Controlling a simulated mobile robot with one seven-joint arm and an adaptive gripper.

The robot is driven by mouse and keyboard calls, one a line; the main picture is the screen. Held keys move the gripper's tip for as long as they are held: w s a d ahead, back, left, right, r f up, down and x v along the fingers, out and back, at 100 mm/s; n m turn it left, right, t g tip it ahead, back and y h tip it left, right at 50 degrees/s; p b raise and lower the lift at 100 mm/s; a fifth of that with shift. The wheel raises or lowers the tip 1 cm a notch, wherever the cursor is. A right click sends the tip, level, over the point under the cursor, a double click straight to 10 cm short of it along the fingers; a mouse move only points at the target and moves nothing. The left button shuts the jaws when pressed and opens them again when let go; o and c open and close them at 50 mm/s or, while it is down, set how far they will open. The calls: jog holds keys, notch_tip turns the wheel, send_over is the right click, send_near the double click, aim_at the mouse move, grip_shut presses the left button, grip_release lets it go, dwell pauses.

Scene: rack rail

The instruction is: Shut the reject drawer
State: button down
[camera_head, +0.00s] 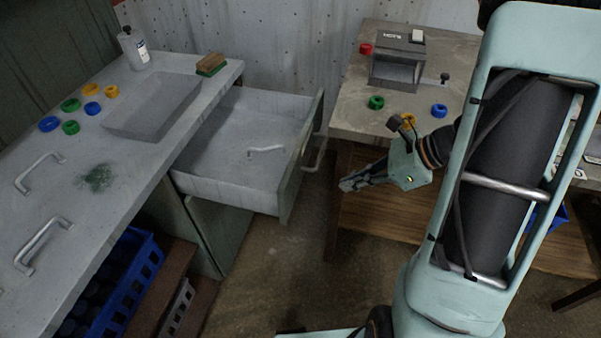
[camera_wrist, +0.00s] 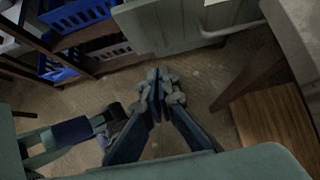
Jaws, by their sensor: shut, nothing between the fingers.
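The reject drawer (camera_head: 240,148) is pulled out from under the left grey bench in the head view. Its front panel (camera_head: 303,155) faces right and has a bar handle (camera_head: 316,156) on its outer side. In the wrist view, the drawer front (camera_wrist: 180,25) is at the top, with a pale handle (camera_wrist: 230,27). My gripper (camera_head: 347,185) is shut and empty, just right of the drawer front and apart from it. Its closed fingers show in the wrist view (camera_wrist: 159,85).
The left bench (camera_head: 130,190) holds colored rings, a bottle (camera_head: 133,47), a brush (camera_head: 211,65) and a shallow tray (camera_head: 165,130). A second table (camera_head: 350,110) stands behind my gripper. Blue crates (camera_head: 120,275) sit below the left bench. Open floor lies beneath the drawer.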

aim_at(291, 196)
jog(key=x, duration=0.4)
jog(key=a+r+b+x, duration=0.1)
jog(key=x, duration=0.3)
jog(key=b+x, duration=0.1)
jog(key=x, duration=0.3)
jog(key=shift+w+a+r, duration=0.2)
jog(key=shift+a+r, duration=0.1)
jog(key=shift+a, duration=0.1)
jog(key=shift+w+a, duration=0.2)
jog(key=shift+a, duration=0.2)
jog(key=shift+a, duration=0.1)
jog(key=w+a, duration=0.3)
jog(key=a, duration=0.6)
jog(key=w+a, duration=0.3)
jog(key=a, duration=0.6)
jog(key=w+a, duration=0.4)
jog(key=a, duration=0.5)
jog(key=shift+a, duration=0.2)
jog(key=shift+a+r, duration=0.15)
jog(key=shift+w+a+r, duration=0.1)
jog(key=shift+a, duration=0.05)
